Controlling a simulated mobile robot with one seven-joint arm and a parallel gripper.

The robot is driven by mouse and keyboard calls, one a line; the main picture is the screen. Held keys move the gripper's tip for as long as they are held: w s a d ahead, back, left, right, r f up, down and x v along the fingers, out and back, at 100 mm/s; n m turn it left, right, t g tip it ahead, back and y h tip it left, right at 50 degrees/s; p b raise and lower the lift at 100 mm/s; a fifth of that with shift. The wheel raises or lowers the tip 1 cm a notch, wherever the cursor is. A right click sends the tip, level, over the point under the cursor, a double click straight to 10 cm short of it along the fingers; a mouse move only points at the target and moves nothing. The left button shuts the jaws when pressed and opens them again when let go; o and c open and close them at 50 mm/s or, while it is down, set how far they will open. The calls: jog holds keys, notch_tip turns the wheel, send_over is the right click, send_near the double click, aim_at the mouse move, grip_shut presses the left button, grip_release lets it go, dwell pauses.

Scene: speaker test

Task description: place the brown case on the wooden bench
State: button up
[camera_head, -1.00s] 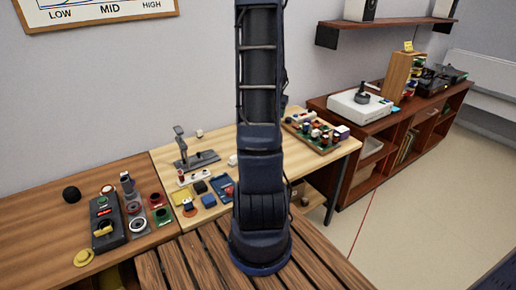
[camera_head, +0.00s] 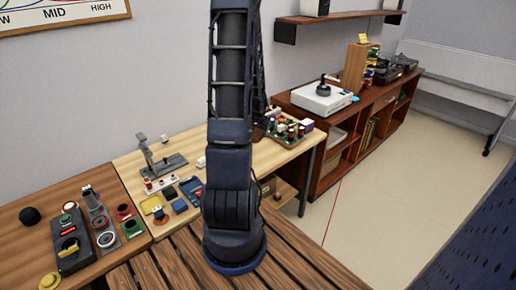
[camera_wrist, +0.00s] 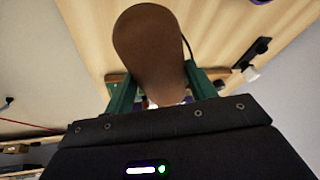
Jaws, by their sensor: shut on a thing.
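The brown case (camera_wrist: 148,45) is a smooth, rounded, oblong thing in the wrist view. My gripper (camera_wrist: 160,92) is shut on it, with a green finger on each side of its lower part. In the head view my gripper and the case are out of sight, and my dark blue arm fills the middle. A slatted wooden bench (camera_head: 285,238) lies at the bottom of the head view, partly hidden behind my arm. The case is held in the air; its distance from the slatted bench cannot be told.
A brown table (camera_head: 30,205) and a light wood table (camera_head: 225,160) stand behind the slatted bench, bearing small parts and a grey stand (camera_head: 160,158). A brown cabinet (camera_head: 330,128) stands to the right. The pale floor (camera_head: 400,190) is clear. A dark blue perforated panel (camera_head: 470,245) fills the lower right.

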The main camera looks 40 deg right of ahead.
jog(key=shift+f, duration=4.85)
jog(key=shift+f, duration=0.15)
jog(key=o, duration=1)
